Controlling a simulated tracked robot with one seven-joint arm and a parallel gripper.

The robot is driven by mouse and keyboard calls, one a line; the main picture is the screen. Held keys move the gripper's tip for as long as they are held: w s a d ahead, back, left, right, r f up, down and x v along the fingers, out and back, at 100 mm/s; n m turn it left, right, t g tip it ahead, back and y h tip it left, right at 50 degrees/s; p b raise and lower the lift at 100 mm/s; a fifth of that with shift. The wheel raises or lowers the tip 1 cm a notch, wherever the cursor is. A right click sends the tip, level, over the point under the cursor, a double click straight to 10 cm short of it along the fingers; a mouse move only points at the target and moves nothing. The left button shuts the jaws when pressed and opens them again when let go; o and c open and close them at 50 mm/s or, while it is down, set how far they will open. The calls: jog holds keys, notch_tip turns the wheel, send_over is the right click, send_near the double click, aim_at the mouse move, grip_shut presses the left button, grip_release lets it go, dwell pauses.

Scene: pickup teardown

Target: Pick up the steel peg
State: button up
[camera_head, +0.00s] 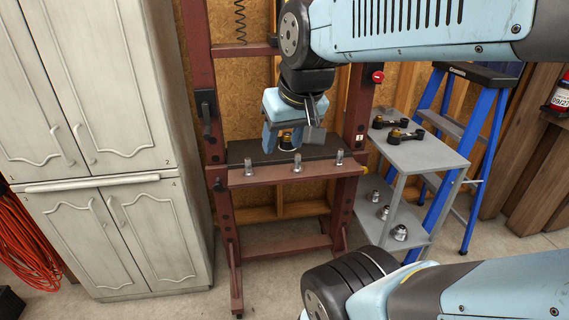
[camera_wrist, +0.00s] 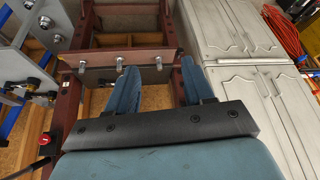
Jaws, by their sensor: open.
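Three upright steel pegs stand in a row on the front beam (camera_head: 270,176) of the red press frame: a left one (camera_head: 248,167), a middle one (camera_head: 297,163) and a right one (camera_head: 339,157). My gripper (camera_head: 283,146) is open and empty, pointing down above and behind the beam, nearest the left and middle pegs. Another peg (camera_wrist: 120,62) shows just beside a finger.
A grey cart (camera_head: 425,152) at right carries black and brass parts on top and several round metal parts below. A blue stepladder (camera_head: 483,148) stands behind it. Pale cabinets (camera_head: 110,150) stand at left, with an orange hose (camera_head: 30,235) beside them. The press uprights flank my gripper.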

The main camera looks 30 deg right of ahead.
jog(key=w+d+f+m+g+y, duration=0.2)
jog(key=w+f+m+g+y, duration=0.2)
jog(key=w+f+m, duration=0.45)
jog(key=m+t+y, duration=0.4)
jog(key=m+t, duration=1.1)
jog(key=m, duration=0.7)
send_near(298, 157)
jog(key=shift+n, duration=0.25)
jog(key=x, duration=0.7)
jog(key=d+x, duration=0.1)
jog(key=x, duration=0.3)
jog(key=shift+w+f, duration=0.2)
jog(key=shift+f, duration=0.15)
grip_shut()
